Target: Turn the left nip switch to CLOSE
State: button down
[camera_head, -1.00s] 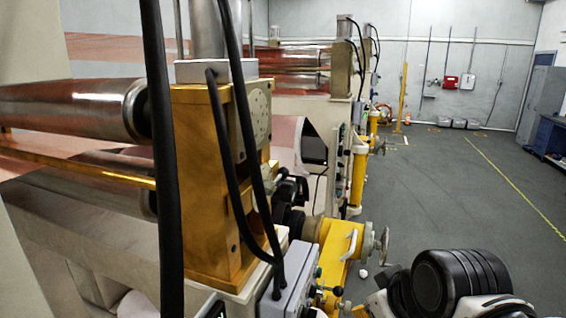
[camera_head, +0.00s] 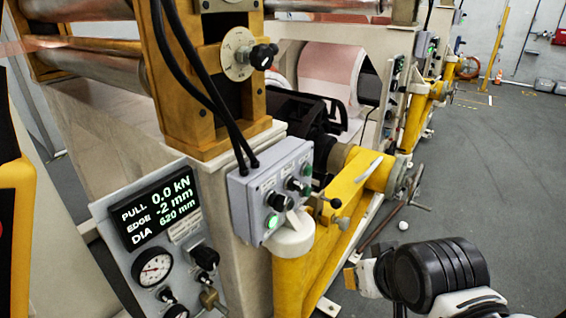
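A grey control box (camera_head: 268,190) is mounted on the near end of the machine, at the middle of the head view. On its sloping face are black rotary knobs, one at the lower left (camera_head: 280,202) and one at the upper right (camera_head: 296,185). A green button (camera_head: 272,221) sits below the left knob, and another green button (camera_head: 306,169) is at the far right. The labels are too small to read, so I cannot tell which knob is the left nip switch or its setting.
A display panel (camera_head: 158,207) with a gauge (camera_head: 152,267) stands left of the box. A yellow arm (camera_head: 346,195) with a handwheel (camera_head: 410,190) juts out to its right. Black cables hang beside the box.

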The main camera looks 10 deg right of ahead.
aim_at(277, 200)
jog(key=i+l+u, duration=0.2)
jog(key=l+u, duration=0.25)
jog(key=i+l+u, duration=0.15)
jog(key=l+u, duration=0.25)
jog(key=l, duration=0.15)
jog(key=l+u, duration=0.45)
jog(key=l, duration=0.15)
jog(key=l+u, duration=0.4)
jog(key=l, duration=0.2)
jog(key=k+l+u, duration=0.1)
jog(key=l+u, duration=0.35)
jog(key=k+l+u, duration=0.2)
jog(key=l+u, duration=0.25)
jog(key=l, duration=0.15)
